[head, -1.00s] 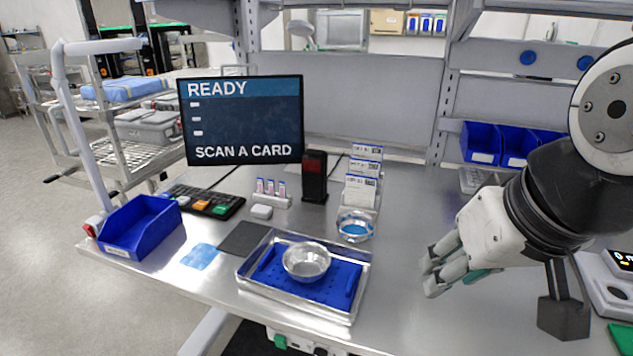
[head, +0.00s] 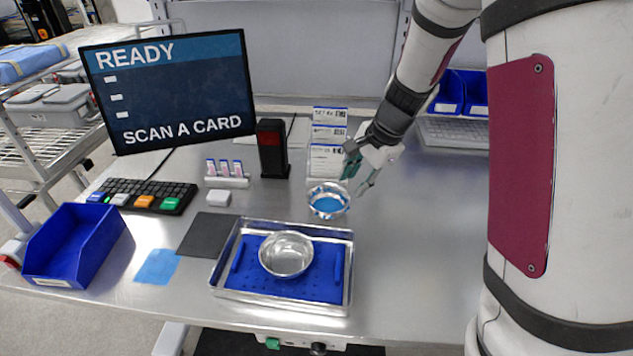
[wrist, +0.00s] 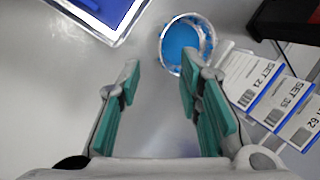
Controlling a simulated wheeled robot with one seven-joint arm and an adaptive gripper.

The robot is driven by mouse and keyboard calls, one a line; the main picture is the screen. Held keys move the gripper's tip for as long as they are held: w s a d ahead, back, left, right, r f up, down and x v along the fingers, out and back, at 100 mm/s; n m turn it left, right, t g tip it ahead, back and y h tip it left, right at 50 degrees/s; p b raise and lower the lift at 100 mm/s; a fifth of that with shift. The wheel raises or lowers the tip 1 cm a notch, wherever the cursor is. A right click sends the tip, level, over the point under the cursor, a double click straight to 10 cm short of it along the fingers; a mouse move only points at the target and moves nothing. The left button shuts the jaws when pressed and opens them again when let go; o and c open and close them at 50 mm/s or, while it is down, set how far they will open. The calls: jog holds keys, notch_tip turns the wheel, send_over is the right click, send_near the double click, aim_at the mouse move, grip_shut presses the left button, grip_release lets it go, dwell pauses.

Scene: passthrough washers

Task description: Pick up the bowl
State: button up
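A silver metal bowl (head: 286,255) sits on the blue perforated mat inside the metal tray (head: 230,294). A second, smaller round bowl with a blue inside (head: 328,201) stands on the table behind the tray; it also shows in the wrist view (wrist: 187,45). My gripper (head: 357,176) is open and empty, just right of and behind the blue-inside bowl. In the wrist view its teal-padded fingers (wrist: 158,80) are spread apart. The right fingertip is close to the rim of that bowl; I cannot tell whether they touch. The silver bowl is outside the wrist view.
Card holders (head: 328,140) stand behind the blue-inside bowl, beside a black card reader (head: 272,148). A monitor (head: 170,90), a keyboard (head: 145,195) and a blue bin (head: 75,245) are at left. The table right of the tray is clear.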

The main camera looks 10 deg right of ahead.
aim_at(338, 211)
jog(key=shift+m, duration=0.3)
jog(key=x, duration=0.3)
jog(key=d+x, duration=0.1)
jog(key=x, duration=0.2)
jog(key=w+x, duration=0.1)
jog(key=x, duration=0.3)
jog(key=shift+d, duration=0.15)
jog(key=shift+d+x, duration=0.1)
jog(key=shift+x, duration=1.2)
jog(key=shift+d+x, duration=0.15)
jog(key=shift+x, duration=1.2)
grip_shut()
